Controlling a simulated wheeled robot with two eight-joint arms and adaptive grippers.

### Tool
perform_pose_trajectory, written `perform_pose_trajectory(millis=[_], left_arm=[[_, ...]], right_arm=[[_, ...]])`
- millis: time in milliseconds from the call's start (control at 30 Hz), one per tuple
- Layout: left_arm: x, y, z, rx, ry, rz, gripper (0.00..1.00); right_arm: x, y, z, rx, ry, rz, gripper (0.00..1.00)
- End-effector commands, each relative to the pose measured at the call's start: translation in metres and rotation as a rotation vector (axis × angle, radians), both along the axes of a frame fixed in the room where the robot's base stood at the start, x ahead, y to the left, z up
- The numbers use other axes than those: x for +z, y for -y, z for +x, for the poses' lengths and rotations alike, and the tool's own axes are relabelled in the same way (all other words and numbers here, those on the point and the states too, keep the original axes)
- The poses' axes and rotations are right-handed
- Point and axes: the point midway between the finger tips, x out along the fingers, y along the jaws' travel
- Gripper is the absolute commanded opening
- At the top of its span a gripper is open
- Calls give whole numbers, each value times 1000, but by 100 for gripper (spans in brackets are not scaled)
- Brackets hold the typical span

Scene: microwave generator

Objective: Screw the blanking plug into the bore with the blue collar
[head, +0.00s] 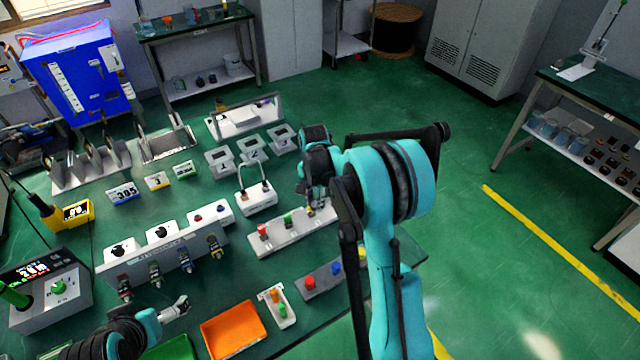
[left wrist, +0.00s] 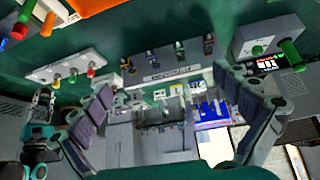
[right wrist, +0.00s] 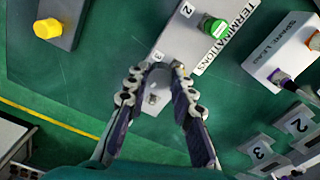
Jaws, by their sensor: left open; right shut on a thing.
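My right gripper (head: 318,205) is at the right end of a pale strip (head: 275,236) marked TERMINATIONS. In the right wrist view its fingers (right wrist: 160,72) close around a small grey metal part (right wrist: 153,98) at place 3; I cannot tell whether this is the blanking plug or whether it is seated. A green cap (right wrist: 214,27) stands at place 2, and a red cap (head: 262,230) at the strip's left end. My left gripper (head: 181,306) is open and empty, low over the near left of the table.
A dark block (head: 322,283) with red, blue and yellow knobs lies nearer me, beside a small white tray (head: 281,314) and an orange tray (head: 232,329). A long grey panel (head: 140,263) stands left. A white unit with a cable loop (head: 257,200) is behind the strip.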

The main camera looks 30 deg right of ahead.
Motion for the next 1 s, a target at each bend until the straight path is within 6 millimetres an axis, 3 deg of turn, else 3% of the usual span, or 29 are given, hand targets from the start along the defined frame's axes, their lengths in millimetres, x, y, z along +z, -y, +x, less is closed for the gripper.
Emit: perform_pose_trajectory(millis=[100, 333, 500, 767, 867, 1000], left_arm=[[-9, 0, 0, 0, 0, 0, 100], [-17, 0, 0, 0, 0, 0, 100], [-18, 0, 0, 0, 0, 0, 100], [-18, 0, 0, 0, 0, 0, 100], [-18, 0, 0, 0, 0, 0, 79], [-18, 0, 0, 0, 0, 0, 42]], right_arm=[[-11, -42, -37, 392, 0, 0, 0], [-23, -87, -93, 953, 0, 0, 0], [-26, -97, -110, 1116, 0, 0, 0], [-26, -98, -111, 1134, 0, 0, 0], [-26, -98, -111, 1133, 0, 0, 0], [-26, -98, -111, 1132, 0, 0, 0]])
